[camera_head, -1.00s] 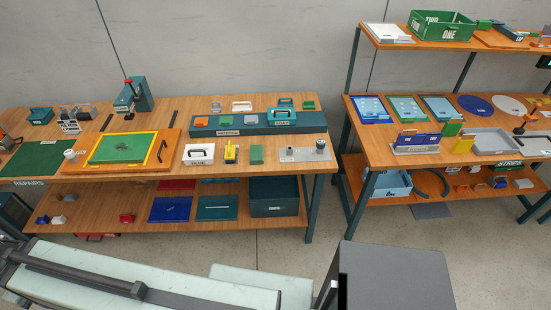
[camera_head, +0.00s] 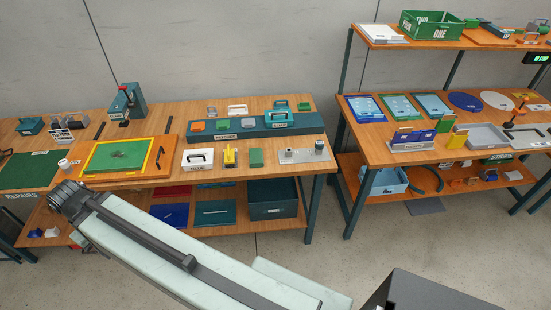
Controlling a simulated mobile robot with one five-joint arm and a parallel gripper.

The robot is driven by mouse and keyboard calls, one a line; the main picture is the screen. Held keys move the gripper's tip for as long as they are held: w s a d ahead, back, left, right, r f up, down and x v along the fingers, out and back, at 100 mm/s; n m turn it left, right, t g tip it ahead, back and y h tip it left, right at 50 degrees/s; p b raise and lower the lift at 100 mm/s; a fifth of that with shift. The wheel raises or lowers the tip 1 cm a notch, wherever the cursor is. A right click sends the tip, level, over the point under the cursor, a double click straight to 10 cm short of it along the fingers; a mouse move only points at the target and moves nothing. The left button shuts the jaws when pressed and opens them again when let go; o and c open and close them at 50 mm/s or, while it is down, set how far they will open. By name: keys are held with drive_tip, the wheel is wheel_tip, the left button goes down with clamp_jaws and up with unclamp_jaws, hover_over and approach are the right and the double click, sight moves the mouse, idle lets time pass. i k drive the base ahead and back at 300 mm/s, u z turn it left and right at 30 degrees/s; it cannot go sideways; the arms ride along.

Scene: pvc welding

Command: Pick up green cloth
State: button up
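A small crumpled dark green piece (camera_head: 126,154), which looks like the green cloth, lies on a lighter green sheet. A yellow frame (camera_head: 158,156) surrounds that sheet on an orange board (camera_head: 168,150) on the left bench. My arm reaches in from the bottom, and its dark far end is at the bench's front edge, below and left of the orange board. I cannot make out my gripper's fingers. The arm does not cover the green piece, and a clear gap shows between them.
A white cup (camera_head: 64,164) and a green mat (camera_head: 30,171) are left of the board. A white-handled tool (camera_head: 197,159), a yellow item (camera_head: 229,157) and a green block (camera_head: 256,158) are right of it. A teal press (camera_head: 128,102) stands behind. Another bench (camera_head: 375,148) is at right.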

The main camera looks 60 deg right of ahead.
sight(256, 155)
drive_tip(key=z, duration=0.3)
drive_tip(key=i, duration=1)
drive_tip(key=u, duration=0.05)
